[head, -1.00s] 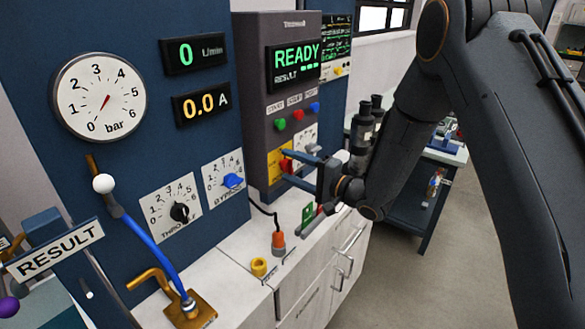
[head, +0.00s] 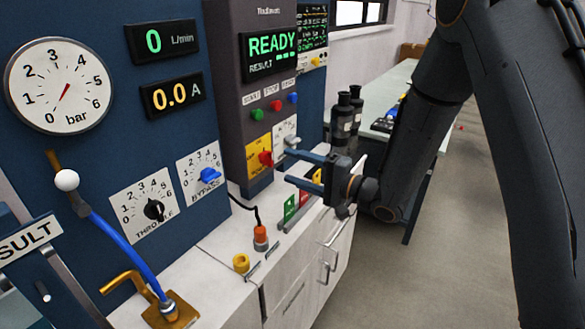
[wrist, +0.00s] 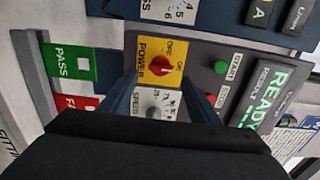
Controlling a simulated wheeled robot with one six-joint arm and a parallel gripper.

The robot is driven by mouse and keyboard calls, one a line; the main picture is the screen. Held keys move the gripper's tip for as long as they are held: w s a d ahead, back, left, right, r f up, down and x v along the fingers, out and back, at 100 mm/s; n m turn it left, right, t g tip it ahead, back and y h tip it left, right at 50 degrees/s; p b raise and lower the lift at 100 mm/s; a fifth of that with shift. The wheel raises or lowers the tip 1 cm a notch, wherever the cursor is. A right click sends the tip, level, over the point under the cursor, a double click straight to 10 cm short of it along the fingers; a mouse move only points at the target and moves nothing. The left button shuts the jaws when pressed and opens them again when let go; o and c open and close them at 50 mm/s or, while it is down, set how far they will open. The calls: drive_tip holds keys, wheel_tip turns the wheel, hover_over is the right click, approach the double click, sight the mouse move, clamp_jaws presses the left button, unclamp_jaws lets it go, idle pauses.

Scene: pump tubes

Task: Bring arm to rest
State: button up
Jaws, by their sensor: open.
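My gripper (head: 291,168) is open, with its two blue-grey fingers apart and nothing between them. In the head view it hangs in front of the lower part of the dark control cabinet (head: 224,95), pointing left. In the wrist view the fingers (wrist: 155,95) frame the yellow power plate (wrist: 145,62) with its red knob (wrist: 160,66), and the speed dial (wrist: 160,103). I cannot tell how close the fingertips are to the cabinet face. The cabinet screen (head: 269,52) reads READY.
The floor (head: 455,240) at right is clear.

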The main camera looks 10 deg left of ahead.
drive_tip(key=d+f+n+t+h, duration=0.25)
drive_tip(key=d+h, duration=1.15)
drive_tip(key=d, duration=0.9)
drive_tip(key=s+d+n+g+h, duration=0.1)
drive_tip(key=s+d+g, duration=0.3)
drive_tip(key=s, duration=0.7)
drive_tip(key=s+d+f+n+g+h, duration=0.1)
drive_tip(key=s+d+g, duration=0.3)
drive_tip(key=s, duration=0.7)
drive_tip(key=shift+s+d+f+h, duration=0.15)
drive_tip(key=shift+s+f+h, duration=0.05)
drive_tip(key=shift+f+h, duration=0.1)
